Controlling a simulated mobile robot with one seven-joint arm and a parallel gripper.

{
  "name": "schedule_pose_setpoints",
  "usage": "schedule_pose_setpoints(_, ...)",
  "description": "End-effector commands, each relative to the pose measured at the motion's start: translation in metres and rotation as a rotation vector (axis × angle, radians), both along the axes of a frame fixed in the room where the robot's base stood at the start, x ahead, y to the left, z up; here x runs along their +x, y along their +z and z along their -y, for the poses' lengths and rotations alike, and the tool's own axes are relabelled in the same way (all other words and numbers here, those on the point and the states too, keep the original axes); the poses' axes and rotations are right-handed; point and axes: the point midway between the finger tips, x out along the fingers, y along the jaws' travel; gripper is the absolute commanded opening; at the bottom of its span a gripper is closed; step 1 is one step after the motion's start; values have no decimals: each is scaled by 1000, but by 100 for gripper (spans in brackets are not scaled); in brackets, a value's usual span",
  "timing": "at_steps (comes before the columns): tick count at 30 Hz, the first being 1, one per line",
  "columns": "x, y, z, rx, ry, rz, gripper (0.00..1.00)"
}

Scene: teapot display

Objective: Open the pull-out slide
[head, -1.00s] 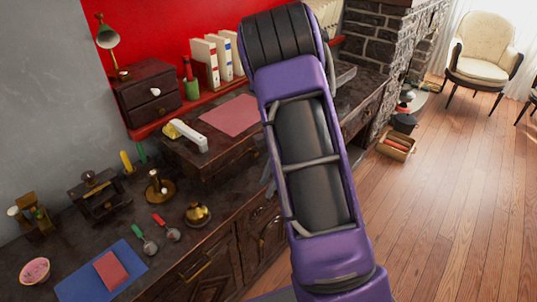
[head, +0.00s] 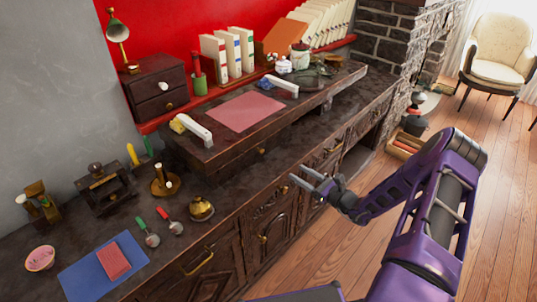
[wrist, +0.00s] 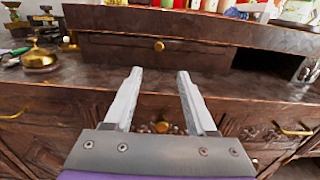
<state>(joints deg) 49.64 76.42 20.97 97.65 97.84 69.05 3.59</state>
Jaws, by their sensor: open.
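My gripper (head: 297,173) is open and empty in front of the dark wooden cabinet's counter edge. Its two pale fingers point at the cabinet in the wrist view (wrist: 159,72). Beyond the tips is a raised wooden unit with a flat front panel (wrist: 120,46) and a round brass knob (wrist: 159,46); the panel looks shut. This knob also shows in the head view (head: 263,151). A lower brass knob (wrist: 163,127) on the carved cabinet front shows between the fingers. I cannot tell which of these fronts is the pull-out slide. The fingers appear to touch nothing.
A brass bell (head: 201,208) stands on the counter left of the gripper. Brass pull handles (wrist: 291,130) stick out from the cabinet front. A white-handled tool (head: 194,129) and a pink sheet (head: 246,111) lie on the raised unit.

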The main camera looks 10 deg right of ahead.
Motion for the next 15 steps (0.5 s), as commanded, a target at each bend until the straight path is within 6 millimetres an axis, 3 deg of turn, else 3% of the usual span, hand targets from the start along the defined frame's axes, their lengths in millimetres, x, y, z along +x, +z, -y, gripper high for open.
schedule_pose_setpoints(15,88,-1,-67,-1,7,-2,56)
